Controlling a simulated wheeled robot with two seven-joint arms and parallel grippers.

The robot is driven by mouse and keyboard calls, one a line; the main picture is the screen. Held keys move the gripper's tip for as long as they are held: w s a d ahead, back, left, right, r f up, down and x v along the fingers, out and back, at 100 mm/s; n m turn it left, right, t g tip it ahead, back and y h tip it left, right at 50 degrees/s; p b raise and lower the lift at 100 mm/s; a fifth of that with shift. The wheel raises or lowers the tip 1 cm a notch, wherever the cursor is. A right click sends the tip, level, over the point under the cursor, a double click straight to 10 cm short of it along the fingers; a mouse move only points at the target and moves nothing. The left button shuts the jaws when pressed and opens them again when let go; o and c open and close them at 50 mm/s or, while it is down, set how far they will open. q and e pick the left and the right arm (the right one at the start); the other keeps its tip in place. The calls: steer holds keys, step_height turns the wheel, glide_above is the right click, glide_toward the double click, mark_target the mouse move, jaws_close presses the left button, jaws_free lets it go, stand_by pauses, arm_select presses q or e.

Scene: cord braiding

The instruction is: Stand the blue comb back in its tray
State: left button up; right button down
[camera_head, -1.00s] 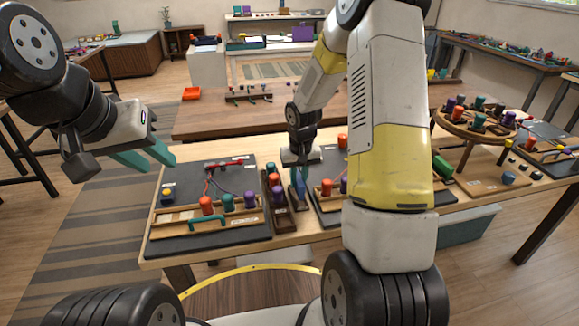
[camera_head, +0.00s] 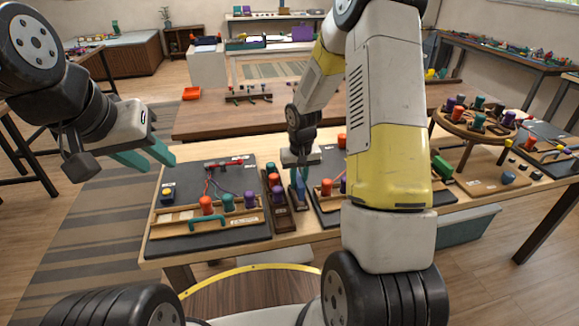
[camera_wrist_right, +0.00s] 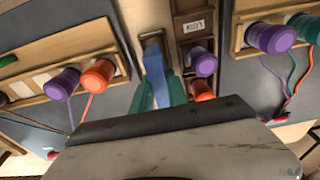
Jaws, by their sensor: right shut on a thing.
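The blue comb (camera_wrist_right: 158,82) is upright between the teal fingers of my right gripper (camera_wrist_right: 159,92), which is shut on it. In the head view the comb (camera_head: 299,190) and my right gripper (camera_head: 300,178) are over the near table, right of a dark bobbin rack. The comb's tray (camera_wrist_right: 153,40) is a narrow brown holder at the comb's far end in the wrist view. I cannot tell whether the comb's lower end is inside the slot. My left gripper (camera_head: 146,157) is open and empty, left of the table.
The dark rack (camera_head: 288,222) with orange and purple bobbins stands close beside the comb. Dark boards with bobbins and cords lie on both sides, including the left board (camera_head: 176,244). A round stand (camera_head: 455,122) with bobbins is at right. Clearance around the comb is narrow.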

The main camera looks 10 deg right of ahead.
steer(key=shift+f, duration=1.25)
steer(key=c, duration=1.2)
jaws_free()
steer(key=r, duration=0.3)
steer(key=s+r, duration=0.1)
steer(key=r, duration=0.7)
steer(key=shift+s, duration=0.4)
steer(key=s+a+r+t+y, duration=0.2)
steer(key=s+r+t, duration=0.2)
steer(key=s+r, duration=1.6)
steer(key=shift+s+r+t, duration=0.25)
steer(key=shift+s+t, duration=0.15)
steer(key=shift+s, duration=0.8)
